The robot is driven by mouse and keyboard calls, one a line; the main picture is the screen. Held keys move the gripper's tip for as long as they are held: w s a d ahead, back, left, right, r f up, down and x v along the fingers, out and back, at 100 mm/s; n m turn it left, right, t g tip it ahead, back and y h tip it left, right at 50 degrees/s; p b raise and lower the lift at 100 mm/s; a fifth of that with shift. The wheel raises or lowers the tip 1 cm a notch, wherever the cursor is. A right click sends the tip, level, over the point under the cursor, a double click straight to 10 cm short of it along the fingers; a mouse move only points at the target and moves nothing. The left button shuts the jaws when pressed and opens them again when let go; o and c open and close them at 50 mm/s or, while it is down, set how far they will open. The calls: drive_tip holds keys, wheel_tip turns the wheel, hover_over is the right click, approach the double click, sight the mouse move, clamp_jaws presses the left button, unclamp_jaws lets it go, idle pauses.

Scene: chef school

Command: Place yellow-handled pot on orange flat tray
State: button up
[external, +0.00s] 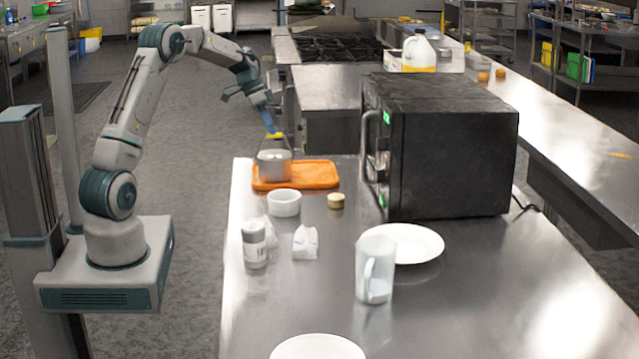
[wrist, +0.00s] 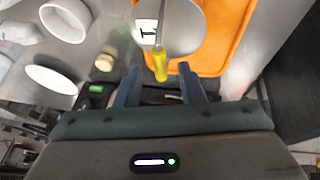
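The grey metal pot (external: 274,166) stands upright on the left part of the orange flat tray (external: 325,175). Its thin wire handle is raised, with a yellow grip (external: 273,136) at the top. In the wrist view the pot (wrist: 190,25) is at the top, over the orange tray (wrist: 228,45). My gripper (external: 268,122) is directly above the pot, by the yellow grip. In the wrist view my gripper (wrist: 160,82) has its fingers apart, with yellow parts (wrist: 160,66) at and between the fingertips. Whether a finger touches the handle is unclear.
A white bowl (external: 284,203), a small yellowish-lidded jar (external: 336,201), a shaker (external: 254,245) and crumpled white items (external: 305,242) stand in front of the tray. A black microwave (external: 440,145) stands to its right. A mug (external: 375,270) and plates (external: 402,243) are nearer.

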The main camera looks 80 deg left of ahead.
drive_tip(key=v, duration=0.7)
drive_tip(key=w+d+r+g+y, duration=0.1)
drive_tip(key=d+r, duration=0.1)
drive_tip(key=d, duration=1.1)
drive_tip(key=w+d+r+g, duration=0.1)
drive_tip(key=w+d, duration=0.1)
drive_tip(key=d, duration=1.2)
drive_tip(key=s+d+f, duration=0.3)
drive_tip(key=s+d, duration=0.4)
drive_tip(key=d, duration=0.2)
drive_tip(key=s+d+f+y, duration=0.1)
drive_tip(key=s+d+f, duration=0.2)
drive_tip(key=s+d, duration=0.5)
drive_tip(key=shift+s+d+t, duration=0.25)
drive_tip(key=shift+d+t, duration=0.05)
drive_tip(key=shift+d, duration=0.9)
